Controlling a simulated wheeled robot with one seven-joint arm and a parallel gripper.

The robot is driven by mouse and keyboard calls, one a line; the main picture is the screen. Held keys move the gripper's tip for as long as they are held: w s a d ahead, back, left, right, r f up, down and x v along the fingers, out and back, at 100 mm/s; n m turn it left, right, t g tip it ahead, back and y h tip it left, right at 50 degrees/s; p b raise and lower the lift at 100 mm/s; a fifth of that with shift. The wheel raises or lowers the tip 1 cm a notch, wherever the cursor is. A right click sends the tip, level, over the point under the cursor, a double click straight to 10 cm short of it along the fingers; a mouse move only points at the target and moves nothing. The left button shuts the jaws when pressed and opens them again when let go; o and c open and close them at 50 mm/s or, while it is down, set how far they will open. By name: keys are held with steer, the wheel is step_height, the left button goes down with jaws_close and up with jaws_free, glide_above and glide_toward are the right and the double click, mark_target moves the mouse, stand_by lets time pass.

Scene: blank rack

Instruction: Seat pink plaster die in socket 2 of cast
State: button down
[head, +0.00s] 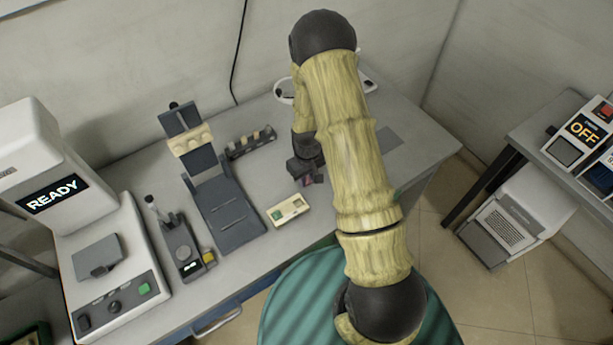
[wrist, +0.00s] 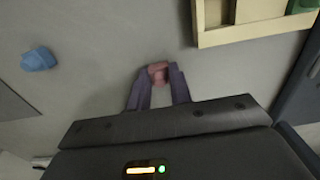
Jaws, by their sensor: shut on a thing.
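My gripper (wrist: 157,78) is shut on the pink plaster die (wrist: 157,72), which shows between the two purple-grey fingertips in the wrist view. In the head view my gripper (head: 308,174) hangs low over the right half of the bench, to the right of the cream tray; the die is barely visible there. A cream cast (head: 190,140) sits across the dark upright stand at the back left, with small raised bumps along its top. Its sockets are too small to tell apart. The cast is well to the left of my gripper.
The cream tray (head: 279,220) holds a green piece; its edge shows in the wrist view (wrist: 255,33). A blue lump (wrist: 38,60) lies on the bench. A dark rack (head: 250,144) holds several small pieces between cast and gripper. A small dark device (head: 180,245) stands left.

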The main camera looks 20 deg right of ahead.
mark_target(307, 179)
steer(key=shift+s+a+f, duration=0.15)
steer(key=c, duration=1.3)
jaws_free()
steer(key=shift+d, duration=0.35)
steer(key=shift+o, duration=0.2)
steer(key=shift+a, duration=0.15)
steer(key=shift+r, duration=0.55)
step_height(307, 179, up, 11)
steer(key=b, duration=0.2)
steer(key=shift+r, duration=0.15)
